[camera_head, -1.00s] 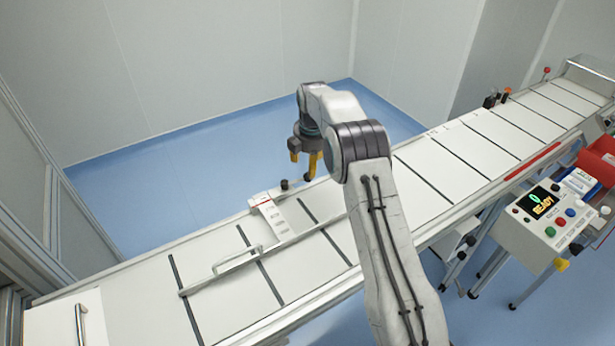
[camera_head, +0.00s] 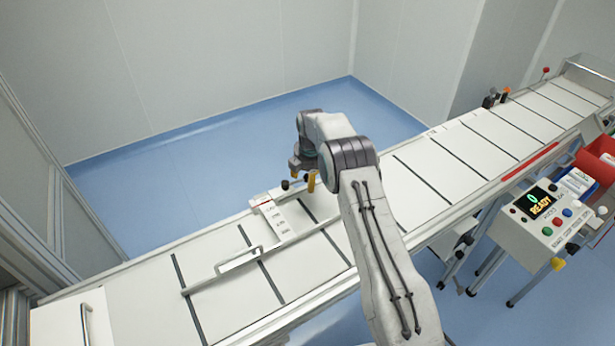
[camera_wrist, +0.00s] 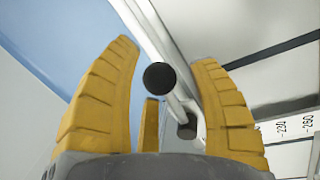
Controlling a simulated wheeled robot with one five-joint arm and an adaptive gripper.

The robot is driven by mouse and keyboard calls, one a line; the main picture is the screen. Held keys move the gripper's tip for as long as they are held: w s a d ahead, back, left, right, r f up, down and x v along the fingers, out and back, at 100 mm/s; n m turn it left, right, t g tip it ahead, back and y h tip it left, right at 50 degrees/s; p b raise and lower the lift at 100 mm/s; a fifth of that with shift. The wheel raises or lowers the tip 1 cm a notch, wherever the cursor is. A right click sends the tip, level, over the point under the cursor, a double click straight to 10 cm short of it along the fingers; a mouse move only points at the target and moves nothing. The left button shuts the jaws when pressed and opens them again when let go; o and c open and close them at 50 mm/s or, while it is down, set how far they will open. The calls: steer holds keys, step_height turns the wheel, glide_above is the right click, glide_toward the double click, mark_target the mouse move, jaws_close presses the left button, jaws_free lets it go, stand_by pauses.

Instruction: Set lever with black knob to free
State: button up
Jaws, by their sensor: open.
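The lever's round black knob (camera_wrist: 160,76) shows between the two yellow fingers in the wrist view, with a pale bar running behind it. In the head view the knob (camera_head: 285,185) sits at the conveyor's far edge, just left of my gripper (camera_head: 303,180). My gripper (camera_wrist: 165,90) is open, with the knob between its spread fingers as seen from the wrist; I cannot tell whether either finger touches it. Markings naming the lever's positions are not readable.
A white scale plate (camera_head: 276,218) with printed numbers lies across the conveyor (camera_head: 215,285) beside the lever. A metal handle bar (camera_head: 238,258) stands nearer. A control panel (camera_head: 545,222) showing READY is at the right. Blue floor (camera_head: 190,170) beyond the conveyor is clear.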

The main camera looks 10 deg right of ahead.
jaws_close()
stand_by(0.5)
